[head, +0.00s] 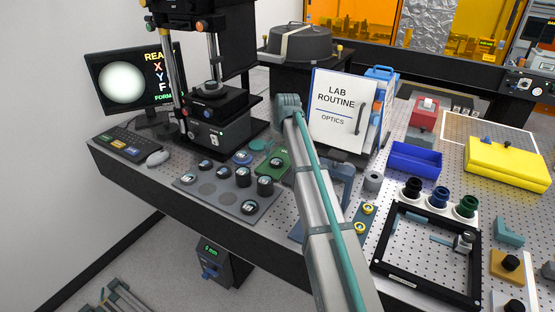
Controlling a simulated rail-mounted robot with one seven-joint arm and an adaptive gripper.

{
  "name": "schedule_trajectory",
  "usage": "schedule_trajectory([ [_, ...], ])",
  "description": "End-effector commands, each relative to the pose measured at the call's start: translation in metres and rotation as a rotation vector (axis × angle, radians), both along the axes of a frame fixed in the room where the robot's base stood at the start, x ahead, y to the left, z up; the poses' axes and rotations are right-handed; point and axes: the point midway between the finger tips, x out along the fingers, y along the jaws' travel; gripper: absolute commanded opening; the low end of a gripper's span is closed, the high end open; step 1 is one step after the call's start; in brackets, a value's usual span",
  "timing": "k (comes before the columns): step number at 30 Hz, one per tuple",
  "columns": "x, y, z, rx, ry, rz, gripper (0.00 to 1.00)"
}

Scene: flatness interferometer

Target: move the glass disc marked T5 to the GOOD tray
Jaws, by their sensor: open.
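Several small dark round pieces with pale marked tops stand on a grey plate (207,188) at the front left of the bench. Their marks are too small to read, so I cannot tell which disc is T5. A green tray (266,171) lies just behind them, partly hidden by my arm, with a dark round piece on it. I cannot read a GOOD label on it. My arm rises from the bottom across the middle to a teal joint. My gripper does not show.
The interferometer stand (218,128) rises behind the plate, with a monitor (122,88), keyboard (125,146) and mouse (158,158) to its left. The LAB ROUTINE board (340,105), a blue bin (415,158) and a black frame (425,285) crowd the right side.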

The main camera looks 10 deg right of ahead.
Motion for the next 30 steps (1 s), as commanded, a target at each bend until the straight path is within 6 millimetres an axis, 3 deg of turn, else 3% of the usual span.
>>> schedule_trajectory([
  [6, -0.01, -0.003, 0.038, 0.001, -0.002, 0.0, 0.81],
  [13, -0.016, -0.004, 0.062, 0.0, -0.001, 0.0, 0.81],
  [26, -0.018, -0.005, 0.066, 0.0, 0.0, 0.0, 0.81],
  [30, -0.013, 0.016, 0.057, 0.011, -0.028, 0.034, 0.81],
])
